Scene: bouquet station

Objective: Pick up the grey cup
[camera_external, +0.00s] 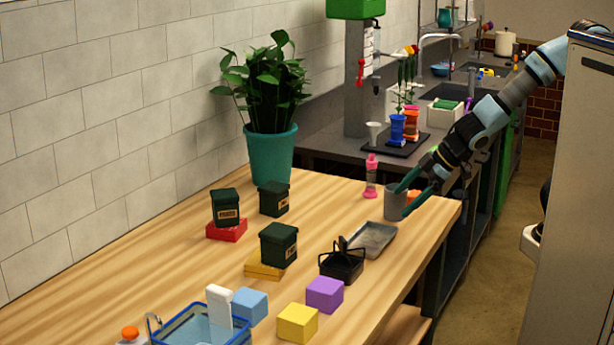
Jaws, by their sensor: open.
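The grey cup (395,203) stands upright near the far right end of the wooden table. My gripper (406,190) is at the cup's rim, with its green fingers apart. One finger reaches over or into the cup's top and the other is on its right side. Whether the fingers touch the cup cannot be told from this view. A small orange thing (413,195) shows just behind the cup and is partly hidden by my gripper.
A pink bottle (371,180) stands left of the cup. A grey tray (379,238) and a black caddy (341,264) lie in front of it. A potted plant (270,153) stands by the wall. The table's right edge (447,212) is close to the cup.

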